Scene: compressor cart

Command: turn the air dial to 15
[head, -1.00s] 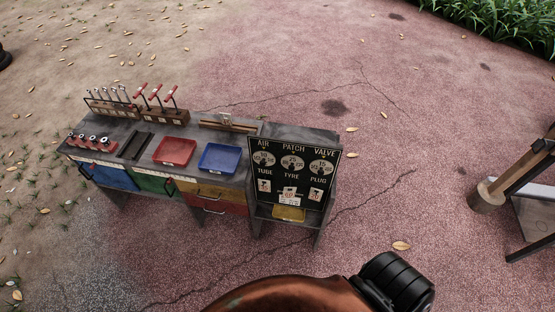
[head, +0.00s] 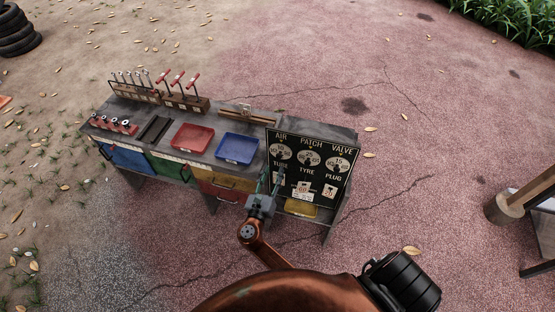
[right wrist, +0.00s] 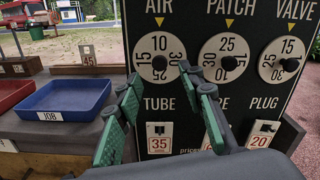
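The air dial (right wrist: 160,59) is a round white disc with a dark centre knob, under the word AIR at the left of the black board (head: 311,187). Its 10 stands upright at the top, under a yellow pointer. It also shows in the head view (head: 281,152), small. My right gripper (right wrist: 158,82) has green-padded fingers spread apart and empty, in front of the board. In the right wrist view its fingertips flank the lower part of the air dial, apparently short of it. In the head view the right gripper (head: 270,178) is at the board's left side. My left gripper is not in view.
The patch dial (right wrist: 226,57) reads 25 at top and the valve dial (right wrist: 283,59) reads 15. Price cards hang below. A blue tray (right wrist: 65,98) and a red tray (head: 192,137) sit on the cart left of the board. Open ground lies in front.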

